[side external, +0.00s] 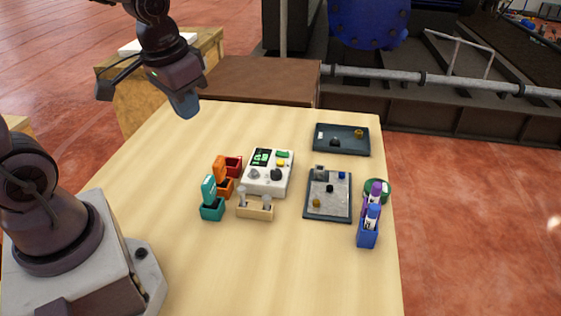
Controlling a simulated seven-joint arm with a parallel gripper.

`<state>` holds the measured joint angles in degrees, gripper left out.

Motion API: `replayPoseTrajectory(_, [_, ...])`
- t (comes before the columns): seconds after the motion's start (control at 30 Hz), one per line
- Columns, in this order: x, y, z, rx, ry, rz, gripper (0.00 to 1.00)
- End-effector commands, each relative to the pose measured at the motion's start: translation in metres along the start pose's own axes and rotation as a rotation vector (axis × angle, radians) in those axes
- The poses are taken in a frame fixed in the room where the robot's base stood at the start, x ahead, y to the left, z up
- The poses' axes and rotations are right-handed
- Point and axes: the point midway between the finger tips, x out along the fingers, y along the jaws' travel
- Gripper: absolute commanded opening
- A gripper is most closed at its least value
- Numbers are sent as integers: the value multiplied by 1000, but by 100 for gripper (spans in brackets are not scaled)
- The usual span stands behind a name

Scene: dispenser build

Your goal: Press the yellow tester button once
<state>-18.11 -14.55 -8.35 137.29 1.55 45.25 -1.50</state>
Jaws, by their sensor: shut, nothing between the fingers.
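The white tester box (284,185) sits near the middle of the table, with a green-lit display on its upper left. The small yellow button (280,163) is on the tester's right side, below a green patch and just above a black knob. My gripper (186,106) is shut and empty. It hangs in the air at the upper left, well away from the tester, and nothing covers the yellow button.
Open red, orange and teal boxes (212,212) stand left of the tester. A wooden holder (255,211) is in front of it. Right are a grey tray (327,211) with small parts, a dark tray (354,148) and a blue pen cup (367,238). The front of the table (290,280) is clear.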

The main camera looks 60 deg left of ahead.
Motion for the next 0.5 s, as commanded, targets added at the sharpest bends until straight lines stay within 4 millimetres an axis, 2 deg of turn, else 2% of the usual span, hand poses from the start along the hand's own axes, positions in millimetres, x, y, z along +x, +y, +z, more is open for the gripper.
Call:
replayPoseTrajectory(0.03, [15, -4, -9, -22, -22, 0, 0])
replayPoseTrajectory(0.23, [68, -14, -44, -104, -26, 30, 0])
replayPoseTrajectory(0.5, [147, -18, -95, -272, 70, 155, 0])
